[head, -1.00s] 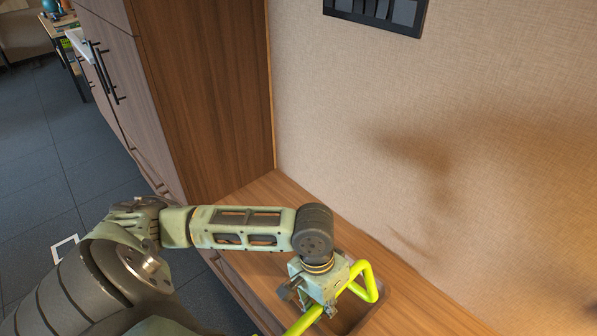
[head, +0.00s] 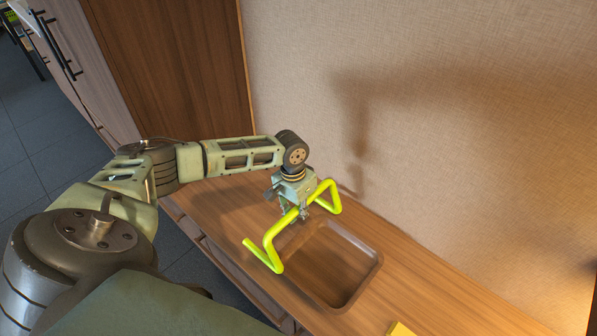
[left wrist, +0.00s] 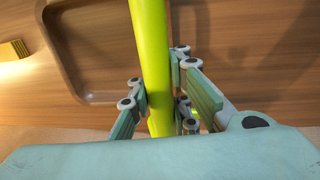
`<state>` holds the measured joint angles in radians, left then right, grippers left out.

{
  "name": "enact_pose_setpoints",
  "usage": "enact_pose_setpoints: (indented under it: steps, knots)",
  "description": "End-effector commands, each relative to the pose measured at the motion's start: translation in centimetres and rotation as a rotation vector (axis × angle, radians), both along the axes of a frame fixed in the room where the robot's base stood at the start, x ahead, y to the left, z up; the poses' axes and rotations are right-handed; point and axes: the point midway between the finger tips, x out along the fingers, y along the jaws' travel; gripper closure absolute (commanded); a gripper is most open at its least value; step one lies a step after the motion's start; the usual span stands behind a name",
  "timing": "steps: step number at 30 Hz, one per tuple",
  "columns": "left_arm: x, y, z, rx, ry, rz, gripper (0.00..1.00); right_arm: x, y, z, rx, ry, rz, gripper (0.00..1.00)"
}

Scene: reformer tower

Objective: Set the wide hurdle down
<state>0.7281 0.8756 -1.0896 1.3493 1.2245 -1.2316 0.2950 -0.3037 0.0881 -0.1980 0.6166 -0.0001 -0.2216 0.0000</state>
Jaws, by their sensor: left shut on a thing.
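The wide hurdle is a bent yellow-green tube (head: 271,242) with a long top bar and a bent leg at each end. My left gripper (head: 300,211) is shut on the middle of its top bar. In the left wrist view the bar (left wrist: 149,60) runs between the fingers of my left gripper (left wrist: 160,103). The hurdle is over the left end of a brown recessed tray (head: 372,275) in the wooden counter. I cannot tell whether its feet touch anything. My right gripper is not in view.
The wooden counter (head: 425,285) runs along a beige wall (head: 430,110). A tall wooden cabinet (head: 180,60) stands at the back left. A yellow object (head: 400,329) lies at the front edge of the picture; a yellow block (left wrist: 14,50) shows in the left wrist view.

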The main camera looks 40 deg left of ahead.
Motion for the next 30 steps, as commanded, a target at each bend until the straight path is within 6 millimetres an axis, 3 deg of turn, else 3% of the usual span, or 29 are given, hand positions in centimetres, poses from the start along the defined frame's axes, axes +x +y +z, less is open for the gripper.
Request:
enact_pose_setpoints:
  steps: [10, 21, 22, 30]
  knots:
    - [0.2, 0.0, -3.8, -0.002, 0.0, 0.001, 1.0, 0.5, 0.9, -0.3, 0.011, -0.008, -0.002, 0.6]
    - [0.1, 0.1, -4.3, -0.001, 0.0, 0.001, 1.0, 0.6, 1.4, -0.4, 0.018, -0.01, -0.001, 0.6]
    - [0.1, 0.1, -4.3, -0.001, 0.0, 0.0, 0.9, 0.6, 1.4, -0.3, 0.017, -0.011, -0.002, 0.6]
    - [0.1, 0.1, -4.2, -0.001, 0.0, 0.001, 0.66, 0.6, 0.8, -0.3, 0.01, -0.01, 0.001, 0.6]
